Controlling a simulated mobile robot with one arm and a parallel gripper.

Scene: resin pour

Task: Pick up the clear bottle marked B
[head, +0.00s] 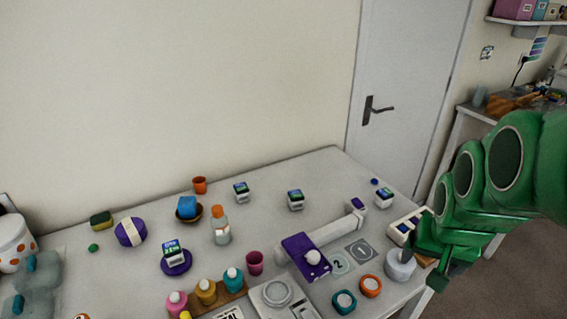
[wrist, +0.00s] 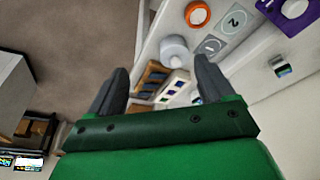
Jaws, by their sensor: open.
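A clear bottle with an orange cap (head: 221,228) stands upright near the middle of the table in the head view. I cannot read a letter on it. It does not show in the wrist view. My gripper (wrist: 160,82) is open and empty, its two dark fingers spread wide. In the head view my green arm reaches in from the right, with the gripper (head: 440,270) over the table's right edge, far to the right of the bottle.
A whitish round container (head: 400,265) and a rack (head: 406,228) stand close to my gripper. A white arm-like device with a purple plate (head: 306,256) lies between gripper and bottle. A blue block in a bowl (head: 187,207) is left of the bottle; a pink cup (head: 255,262) is in front.

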